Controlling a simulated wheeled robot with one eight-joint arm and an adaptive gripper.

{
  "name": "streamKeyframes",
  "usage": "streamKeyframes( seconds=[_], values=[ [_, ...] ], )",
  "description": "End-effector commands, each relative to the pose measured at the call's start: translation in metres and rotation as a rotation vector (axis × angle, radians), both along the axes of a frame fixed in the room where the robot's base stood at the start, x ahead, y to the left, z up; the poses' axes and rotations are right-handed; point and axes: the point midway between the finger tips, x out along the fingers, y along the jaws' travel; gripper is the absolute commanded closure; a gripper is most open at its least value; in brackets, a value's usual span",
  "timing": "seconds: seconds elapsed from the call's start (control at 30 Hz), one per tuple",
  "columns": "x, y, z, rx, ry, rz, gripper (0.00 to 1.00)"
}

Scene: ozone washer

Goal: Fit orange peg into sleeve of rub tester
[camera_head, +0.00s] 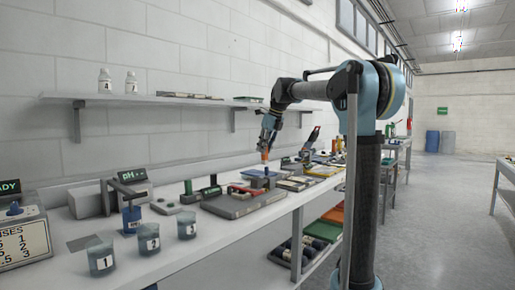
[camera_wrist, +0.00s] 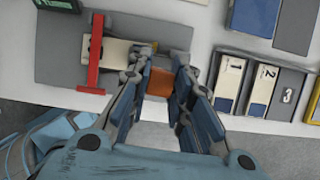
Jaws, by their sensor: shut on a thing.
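The orange peg (camera_head: 264,156) is in my gripper (camera_head: 267,140), below the fingers in the head view. In the wrist view the orange peg (camera_wrist: 159,82) shows between the two fingers of my gripper (camera_wrist: 164,72). The rub tester, as it appears, is a grey base (camera_head: 226,206) with a red bar (camera_head: 246,190); the wrist view shows its grey plate (camera_wrist: 60,60) and red bar (camera_wrist: 95,60). A small blue part (camera_head: 258,172), perhaps the sleeve, is just below the peg. I cannot tell whether peg and blue part touch.
Green and black cylinders (camera_head: 189,190) stand left of the tester. Numbered cups (camera_head: 148,240) stand at the bench front. Blue-and-white numbered blocks (camera_wrist: 230,82) lie to the right in the wrist view. A wall shelf (camera_head: 150,99) runs above the bench.

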Motion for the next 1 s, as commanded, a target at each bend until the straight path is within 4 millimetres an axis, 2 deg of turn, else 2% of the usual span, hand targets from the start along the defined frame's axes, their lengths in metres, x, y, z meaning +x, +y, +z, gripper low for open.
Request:
streamKeyframes(
  seconds=[0.03, 0.1, 0.23, 0.67, 1.0],
  values=[
    [-0.004, 0.012, 0.003, 0.000, 0.000, 0.016, 1.00],
    [-0.008, 0.023, 0.006, 0.000, 0.000, 0.030, 1.00],
    [-0.011, 0.034, 0.009, -0.001, -0.001, 0.042, 1.00],
    [-0.012, 0.034, 0.008, 0.000, 0.000, 0.042, 1.00],
    [-0.012, 0.034, -0.013, -0.001, -0.001, 0.042, 1.00]
  ],
)
